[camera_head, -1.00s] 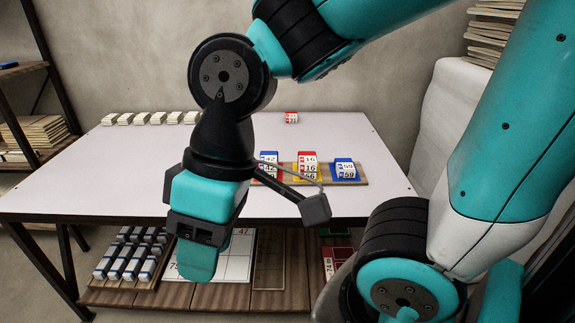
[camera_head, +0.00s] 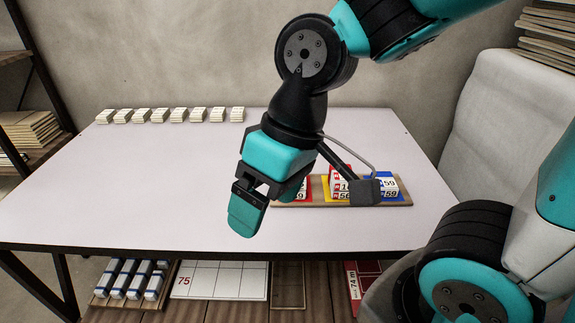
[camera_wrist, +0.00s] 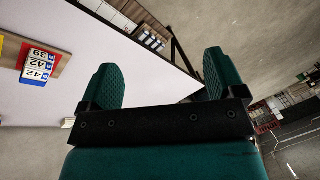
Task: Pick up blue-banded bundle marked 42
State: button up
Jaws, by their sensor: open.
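The blue-banded bundle marked 42 (camera_wrist: 36,75) shows at the left edge of the wrist view. It is stacked with a white face marked 39 on a red pad, on a wooden tray. In the head view, my arm hides the blue band, and only a red and white edge of that stack (camera_head: 301,190) shows beside the gripper. My gripper (camera_head: 248,207) hangs above the table, left of the wooden tray (camera_head: 310,204) in the picture. In the wrist view, its two green fingers (camera_wrist: 160,82) are wide apart with nothing between them, clear of the bundle.
A red-banded bundle (camera_head: 341,179) on yellow and a blue-banded bundle marked 59 (camera_head: 388,184) share the tray. A row of pale bundles (camera_head: 170,115) lines the table's back left. The white tabletop (camera_head: 130,190) is clear on the left. Several blue-banded bundles (camera_head: 130,280) lie on the shelf below.

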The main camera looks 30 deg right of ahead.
jog(key=shift+o, duration=0.3)
jog(key=w+d+f+m+t+h+p, duration=0.1)
jog(key=w+d+m, duration=0.4)
jog(key=w, duration=0.5)
jog(key=shift+w+d+f+t+h+p, duration=0.25)
jog(key=shift+h+p, duration=0.25)
jog(key=shift+p, duration=0.3)
jog(key=w+d+f+m+t+h+p, duration=0.2)
jog(key=w+d+f+m+h+p, duration=0.15)
jog(key=w+d+m, duration=0.7)
jog(key=d+f+n, duration=0.1)
jog(key=f, duration=0.3)
jog(key=w+d+f+n, duration=0.1)
jog(key=d+f, duration=0.1)
jog(key=f, duration=0.2)
jog(key=w+d+f+n+h, duration=0.1)
jog(key=d+f, duration=0.1)
jog(key=f, duration=0.2)
jog(key=shift+d+n+g, duration=0.2)
jog(key=shift+n+g, duration=0.05)
jog(key=shift+w+p+x, duration=0.15)
jog(key=shift+p+x, duration=0.05)
jog(key=shift+x, duration=1.25)
jog(key=shift+w+p+x, duration=0.1)
jog(key=shift+p+x, duration=0.1)
jog(key=shift+x, duration=1.2)
jog(key=shift+r, duration=0.15)
jog(key=c, duration=1)
